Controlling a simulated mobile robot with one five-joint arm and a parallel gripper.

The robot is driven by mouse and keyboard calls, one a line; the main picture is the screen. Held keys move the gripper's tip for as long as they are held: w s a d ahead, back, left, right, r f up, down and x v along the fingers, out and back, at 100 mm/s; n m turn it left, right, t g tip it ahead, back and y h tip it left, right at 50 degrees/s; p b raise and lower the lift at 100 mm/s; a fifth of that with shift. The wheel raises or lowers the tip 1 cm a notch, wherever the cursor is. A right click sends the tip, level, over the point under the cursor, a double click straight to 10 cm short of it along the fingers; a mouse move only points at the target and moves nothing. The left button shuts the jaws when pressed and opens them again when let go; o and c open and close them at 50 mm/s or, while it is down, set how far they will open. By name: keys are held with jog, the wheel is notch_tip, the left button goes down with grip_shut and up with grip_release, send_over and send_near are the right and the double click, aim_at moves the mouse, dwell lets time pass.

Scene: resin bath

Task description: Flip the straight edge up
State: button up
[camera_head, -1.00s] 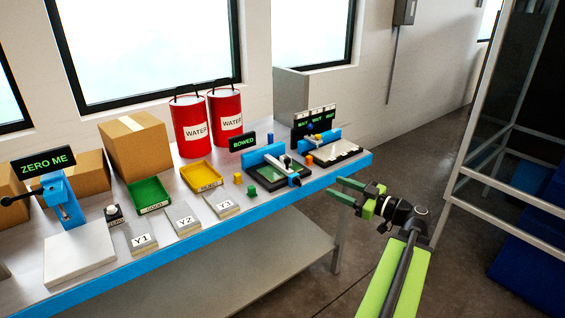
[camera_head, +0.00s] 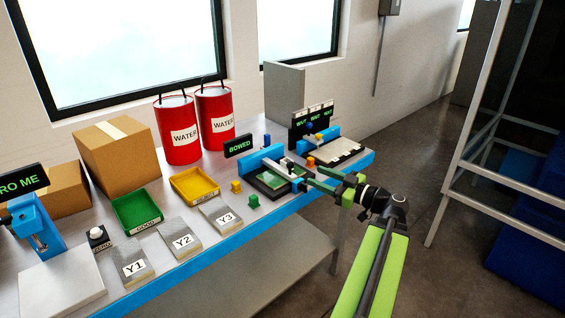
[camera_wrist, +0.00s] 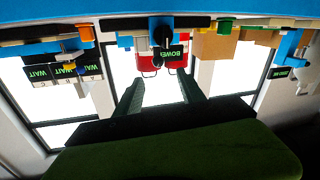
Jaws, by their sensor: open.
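The measuring fixture has a blue upright bar (camera_head: 259,160) and a dark base with a green plate (camera_head: 271,180). A "BOWED" sign (camera_head: 239,146) stands behind it. A dark part with a pale knob (camera_head: 290,163) sits at its right end; I cannot tell for sure which part is the straight edge. My gripper (camera_head: 308,178) is open and empty at the fixture's right front, its fingers overlapping that end in the picture; contact is unclear. In the upside-down wrist view, the fixture (camera_wrist: 160,30) lies ahead between my fingers (camera_wrist: 162,84).
A second fixture (camera_head: 340,150) with "WAIT" signs (camera_head: 312,122) stands close to the right. Blocks Y1, Y2 and Y3 (camera_head: 221,217) line the table front. Floor is free right of the table.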

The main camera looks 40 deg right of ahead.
aim_at(289, 164)
jog(key=w, duration=0.5)
jog(key=w+a, duration=0.1)
jog(key=w, duration=0.8)
jog(key=shift+w+a, duration=0.35)
jog(key=shift+w, duration=0.05)
grip_shut()
dwell(0.4)
